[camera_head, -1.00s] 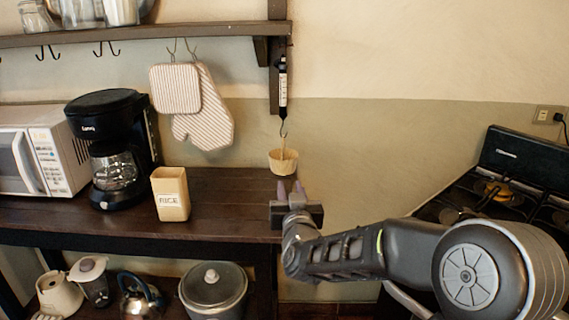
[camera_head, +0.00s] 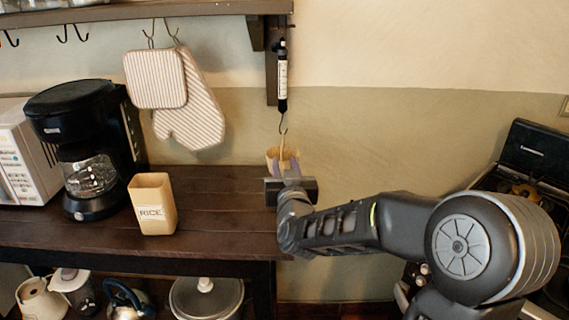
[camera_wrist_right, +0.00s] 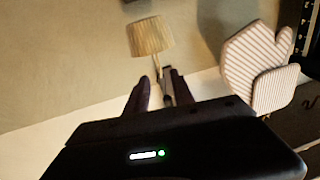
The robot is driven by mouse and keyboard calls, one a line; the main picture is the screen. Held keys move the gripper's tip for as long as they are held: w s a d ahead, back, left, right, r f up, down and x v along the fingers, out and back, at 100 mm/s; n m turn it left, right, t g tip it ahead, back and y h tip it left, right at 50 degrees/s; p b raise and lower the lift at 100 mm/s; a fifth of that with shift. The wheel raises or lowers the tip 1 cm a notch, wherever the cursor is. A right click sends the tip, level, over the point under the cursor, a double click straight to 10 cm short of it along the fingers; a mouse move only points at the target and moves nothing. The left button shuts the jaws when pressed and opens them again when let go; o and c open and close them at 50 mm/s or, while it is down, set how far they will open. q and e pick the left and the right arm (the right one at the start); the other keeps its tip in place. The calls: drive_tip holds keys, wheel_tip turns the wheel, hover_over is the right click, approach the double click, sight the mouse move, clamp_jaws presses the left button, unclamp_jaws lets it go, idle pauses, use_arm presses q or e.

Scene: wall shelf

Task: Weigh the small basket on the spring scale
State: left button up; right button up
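The small basket (camera_head: 285,157) is pale and ribbed with a thin upright handle. It appears to hang by that handle from the hook of the spring scale (camera_head: 282,85), a dark tube with a white strip fixed to the shelf bracket. My right gripper (camera_head: 284,168) is in front of the basket and hides its lower part. In the right wrist view the basket (camera_wrist_right: 150,37) is beyond the fingertips of the right gripper (camera_wrist_right: 160,88), which are apart with a gap between them. Contact cannot be told. My left gripper is out of view.
A rice box (camera_head: 153,205) and a coffee maker (camera_head: 85,145) stand on the dark wooden counter (camera_head: 215,210). Oven mitts (camera_head: 190,105) hang below the shelf. A stove (camera_head: 535,150) is at the right. The counter's right part is clear.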

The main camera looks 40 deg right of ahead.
sight(284, 165)
drive_tip(key=shift+p+x, duration=0.5)
drive_tip(key=shift+x, duration=3.45)
drive_tip(key=shift+c, duration=0.3)
clamp_jaws()
drive_tip(key=shift+s+d+r, duration=0.1)
drive_tip(key=shift+d+r, duration=0.05)
drive_tip(key=shift+r, duration=0.45)
